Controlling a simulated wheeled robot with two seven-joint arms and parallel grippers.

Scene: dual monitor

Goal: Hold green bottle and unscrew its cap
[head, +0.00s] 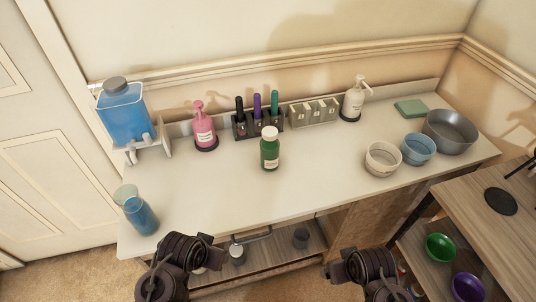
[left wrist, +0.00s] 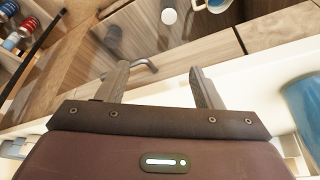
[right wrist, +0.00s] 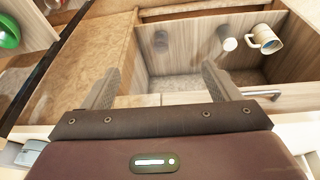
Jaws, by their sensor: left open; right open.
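The green bottle (head: 270,154) stands upright on the white counter (head: 215,185), near its middle. It has a white cap (head: 270,133) on top and a pale label on its front. My left arm is at the bottom of the head view, in front of the counter's front edge. My left gripper (left wrist: 157,75) is open and empty in the left wrist view. My right arm is also low in the head view, right of the left one. My right gripper (right wrist: 160,80) is open and empty in the right wrist view. Neither gripper is near the bottle.
Behind the bottle stand a pink pump bottle (head: 203,128), a rack (head: 258,125) of markers and a white pump bottle (head: 353,100). A blue-filled dispenser (head: 122,115) and a blue glass (head: 138,212) are at left. Bowls (head: 383,158) are at right. The counter before the bottle is clear.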

